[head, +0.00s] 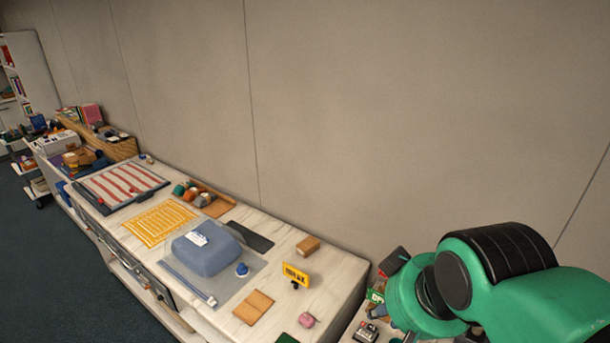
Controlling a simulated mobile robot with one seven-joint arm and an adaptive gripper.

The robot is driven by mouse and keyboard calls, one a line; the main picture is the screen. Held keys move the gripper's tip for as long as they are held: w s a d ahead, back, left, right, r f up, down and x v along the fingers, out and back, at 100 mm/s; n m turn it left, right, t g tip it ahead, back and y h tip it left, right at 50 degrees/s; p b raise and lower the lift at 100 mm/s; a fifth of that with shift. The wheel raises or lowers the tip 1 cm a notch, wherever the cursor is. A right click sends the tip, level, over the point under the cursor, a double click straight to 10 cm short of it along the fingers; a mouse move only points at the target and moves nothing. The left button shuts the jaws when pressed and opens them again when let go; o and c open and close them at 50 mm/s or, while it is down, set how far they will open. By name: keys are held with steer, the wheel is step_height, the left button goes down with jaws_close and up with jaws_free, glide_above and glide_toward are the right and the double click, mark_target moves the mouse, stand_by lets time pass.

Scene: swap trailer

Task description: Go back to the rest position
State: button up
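My green and black arm fills the lower right of the head view. Its far end reaches down beside the right end of the counter and hides what lies under it. My gripper's fingers cannot be made out, so I cannot tell whether it is open or shut, or whether it holds anything.
A long pale counter (345,277) runs along the wall. On it are a blue-grey bundle (207,252), a yellow sign (296,275), a yellow patterned mat (158,222), a red-striped mat (122,184) and a wooden block (308,245). Small items crowd beside my arm. Dark floor (60,275) lies clear at left.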

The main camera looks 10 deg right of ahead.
step_height(320, 180, down, 5)
steer(key=b, duration=0.3)
steer(key=shift+r+b, duration=0.2)
steer(key=shift+b, duration=0.2)
